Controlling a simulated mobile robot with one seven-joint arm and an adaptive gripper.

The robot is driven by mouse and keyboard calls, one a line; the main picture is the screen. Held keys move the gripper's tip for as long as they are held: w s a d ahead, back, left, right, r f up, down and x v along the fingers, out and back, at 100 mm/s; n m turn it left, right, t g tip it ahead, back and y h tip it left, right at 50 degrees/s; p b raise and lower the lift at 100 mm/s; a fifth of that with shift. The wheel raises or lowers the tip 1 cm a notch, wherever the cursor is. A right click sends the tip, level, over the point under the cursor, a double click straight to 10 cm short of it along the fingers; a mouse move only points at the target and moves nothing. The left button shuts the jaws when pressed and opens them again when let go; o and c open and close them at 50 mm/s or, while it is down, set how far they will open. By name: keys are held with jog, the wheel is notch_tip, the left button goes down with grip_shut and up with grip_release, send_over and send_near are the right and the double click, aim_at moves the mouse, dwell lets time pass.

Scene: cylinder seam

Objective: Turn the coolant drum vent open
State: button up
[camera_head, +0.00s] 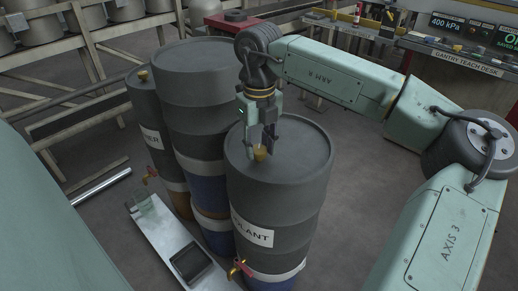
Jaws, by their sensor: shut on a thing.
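The coolant drum (296,186) is dark grey with a white label reading "LANT" at its visible end, and it stands upright at the centre. Its small brass-coloured vent (260,154) sits on the top near the left rim. My gripper (262,148) points down from above and is shut on the vent, one finger on either side. The fingers hide part of the vent, and its turn angle cannot be told.
Two more dark drums stand close behind: a tall one (196,80) and a narrower one (146,115). A brass tap with a red handle (239,268) juts from the coolant drum's lower front. A teach desk (465,60) stands back right.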

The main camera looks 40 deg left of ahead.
jog(key=n, duration=0.4)
jog(key=shift+n+b, duration=0.3)
jog(key=shift+b, duration=0.1)
jog(key=n, duration=0.3)
jog(key=shift+w+n, duration=0.1)
jog(key=shift+n, duration=0.3)
jog(key=n, duration=0.4)
jog(key=shift+a+n, duration=0.1)
jog(key=shift+n, duration=2)
jog(key=o, duration=1.1)
jog(key=shift+o, duration=0.2)
